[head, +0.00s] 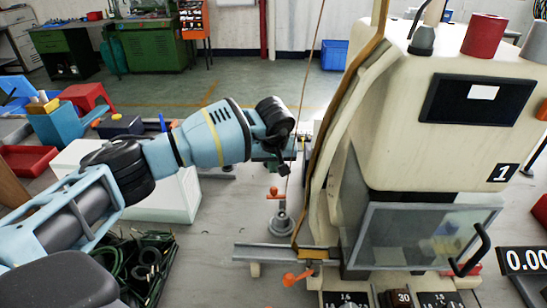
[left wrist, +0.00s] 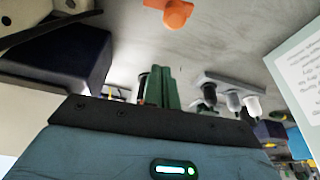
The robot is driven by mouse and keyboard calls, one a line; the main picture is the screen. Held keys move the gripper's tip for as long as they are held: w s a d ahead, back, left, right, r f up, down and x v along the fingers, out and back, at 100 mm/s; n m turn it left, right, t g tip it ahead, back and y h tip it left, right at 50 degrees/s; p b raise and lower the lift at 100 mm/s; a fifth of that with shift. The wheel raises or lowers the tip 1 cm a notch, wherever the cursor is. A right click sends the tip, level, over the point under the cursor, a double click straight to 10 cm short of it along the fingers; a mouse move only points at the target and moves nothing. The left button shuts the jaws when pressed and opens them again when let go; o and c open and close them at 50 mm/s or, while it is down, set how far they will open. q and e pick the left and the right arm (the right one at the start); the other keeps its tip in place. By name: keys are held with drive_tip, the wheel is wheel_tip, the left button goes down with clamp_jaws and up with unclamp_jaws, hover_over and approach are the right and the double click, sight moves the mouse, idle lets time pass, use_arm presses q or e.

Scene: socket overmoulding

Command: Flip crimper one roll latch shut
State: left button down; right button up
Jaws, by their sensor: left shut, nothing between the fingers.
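Crimper one (head: 420,110) is the large cream machine marked 1 on the right of the head view. A red roll (head: 484,35) stands on top of it. An orange lever (head: 297,276) sits by the strip guide at its lower left; I cannot tell for sure which part is the roll latch. My left gripper (head: 283,170) is left of the machine, apart from it, partly hidden by its own wrist. In the left wrist view its green fingers (left wrist: 160,88) are together and empty. An orange knob (left wrist: 174,12) shows beyond them. My right gripper is out of view.
A clamp with an orange handle (head: 280,215) stands on the bench below my left gripper. A clear guard with a black handle (head: 474,250) covers the machine's front. A white box (head: 170,195) and a tray of cables (head: 145,265) lie left.

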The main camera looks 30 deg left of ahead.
sight(276, 193)
use_arm(q)
drive_tip(key=s, duration=0.1)
drive_tip(key=s+d+f+p, duration=0.1)
drive_tip(key=s, duration=0.1)
drive_tip(key=shift+d+f+p, duration=0.3)
drive_tip(key=shift+d+f, duration=0.05)
drive_tip(key=shift+f, duration=0.05)
